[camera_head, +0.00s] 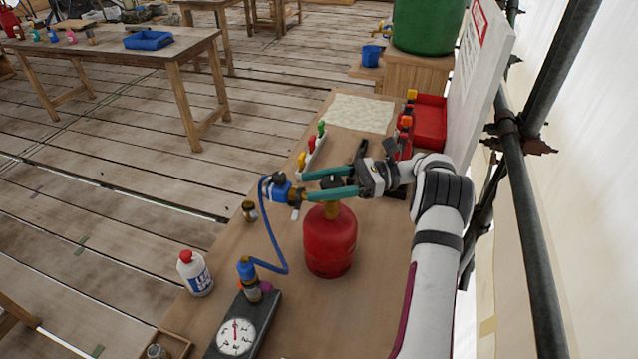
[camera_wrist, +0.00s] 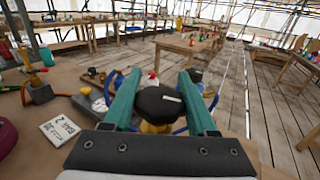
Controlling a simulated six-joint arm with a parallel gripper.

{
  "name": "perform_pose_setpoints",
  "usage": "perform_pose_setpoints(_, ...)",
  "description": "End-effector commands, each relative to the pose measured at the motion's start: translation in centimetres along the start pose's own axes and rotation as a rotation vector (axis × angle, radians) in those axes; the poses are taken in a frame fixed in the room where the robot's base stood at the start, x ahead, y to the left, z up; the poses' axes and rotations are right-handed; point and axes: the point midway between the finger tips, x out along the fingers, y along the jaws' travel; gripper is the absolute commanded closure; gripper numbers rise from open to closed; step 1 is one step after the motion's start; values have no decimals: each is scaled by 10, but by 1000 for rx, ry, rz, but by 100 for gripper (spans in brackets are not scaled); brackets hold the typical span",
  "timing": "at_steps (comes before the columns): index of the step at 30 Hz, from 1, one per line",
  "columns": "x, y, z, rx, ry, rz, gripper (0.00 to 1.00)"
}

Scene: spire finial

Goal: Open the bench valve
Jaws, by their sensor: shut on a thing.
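A black valve knob (camera_head: 332,183) sits on a brass neck on top of a red gas cylinder (camera_head: 330,242), which stands upright on the wooden bench (camera_head: 290,320). My gripper (camera_head: 307,186) reaches in from the right, its teal fingers on both sides of the knob and shut on it. In the wrist view the knob (camera_wrist: 160,103) shows a white mark on top, between the fingers (camera_wrist: 160,76), with brass under it. A blue fitting (camera_head: 283,190) with brass parts is just past the fingertips. A blue hose (camera_head: 284,250) runs from it to a dark gauge box (camera_head: 248,320) with a white dial.
A white bottle with a red cap (camera_head: 196,273) stands left of the cylinder, and a small brass part (camera_head: 249,210) near the left edge. Coloured-handled tools (camera_head: 312,150) lie beyond. A red bin (camera_head: 431,120) and upright white board (camera_head: 482,60) bound the right side.

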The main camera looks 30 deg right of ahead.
Motion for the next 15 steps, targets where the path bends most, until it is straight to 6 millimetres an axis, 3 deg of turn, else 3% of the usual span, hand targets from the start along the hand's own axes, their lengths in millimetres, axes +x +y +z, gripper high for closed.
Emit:
perform_pose_setpoints(1, 0, 0, 0, 0, 0, 0, 98)
perform_pose_setpoints(2, 0, 0, 0, 0, 0, -1, 37)
perform_pose_setpoints(6, 0, 0, 0, 0, 0, -1, 12)
perform_pose_setpoints(15, 0, 0, 0, 0, 0, -1, 12)
